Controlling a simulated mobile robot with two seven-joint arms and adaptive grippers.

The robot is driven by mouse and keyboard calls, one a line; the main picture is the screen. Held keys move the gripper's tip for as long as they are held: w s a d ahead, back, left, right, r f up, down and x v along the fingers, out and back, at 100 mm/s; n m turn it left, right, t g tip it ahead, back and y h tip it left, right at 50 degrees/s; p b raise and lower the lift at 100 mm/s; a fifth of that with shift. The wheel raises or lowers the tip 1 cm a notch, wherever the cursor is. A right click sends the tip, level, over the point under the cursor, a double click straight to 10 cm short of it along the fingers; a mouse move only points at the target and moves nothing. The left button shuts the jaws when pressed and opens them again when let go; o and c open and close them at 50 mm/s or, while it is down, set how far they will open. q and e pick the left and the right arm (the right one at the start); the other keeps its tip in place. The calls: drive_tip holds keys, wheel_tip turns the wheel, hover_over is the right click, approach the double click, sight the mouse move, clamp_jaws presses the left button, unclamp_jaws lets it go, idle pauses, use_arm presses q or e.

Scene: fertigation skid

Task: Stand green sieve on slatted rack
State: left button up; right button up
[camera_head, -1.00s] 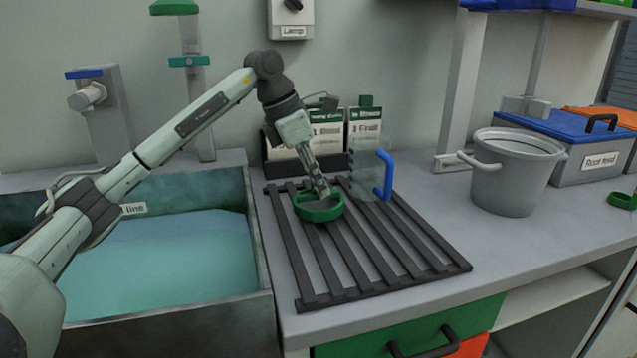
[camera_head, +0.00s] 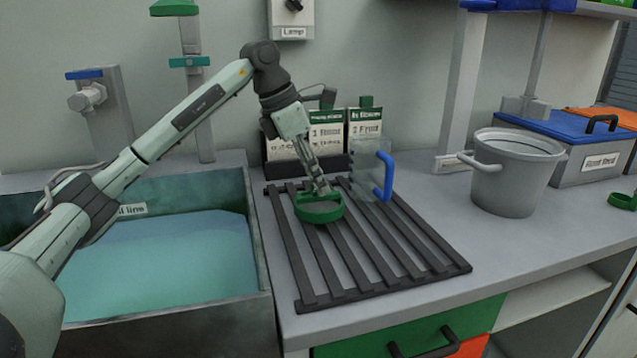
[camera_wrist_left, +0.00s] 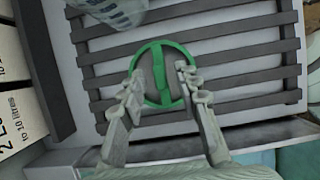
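The green sieve (camera_head: 319,214), a shallow round ring with a grey mesh, rests flat on the dark slatted rack (camera_head: 345,291), near its far left part. In the left wrist view the sieve (camera_wrist_left: 163,102) shows a green bar across its middle, with the slatted rack (camera_wrist_left: 235,103) beneath it. My left gripper (camera_head: 320,188) is just above the sieve. In the left wrist view its fingers (camera_wrist_left: 160,82) are spread apart, one on each side of the bar, with nothing held between them. My right gripper is not in view.
A clear jug with a blue handle (camera_head: 383,176) stands on the rack close right of the gripper. Seed-packet-like cards (camera_head: 326,138) stand behind. A water-filled basin (camera_head: 170,255) lies left, a grey bucket (camera_head: 510,180) right. The rack's front is clear.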

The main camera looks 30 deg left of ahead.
sight(304, 197)
use_arm(q)
drive_tip(key=v, duration=0.6)
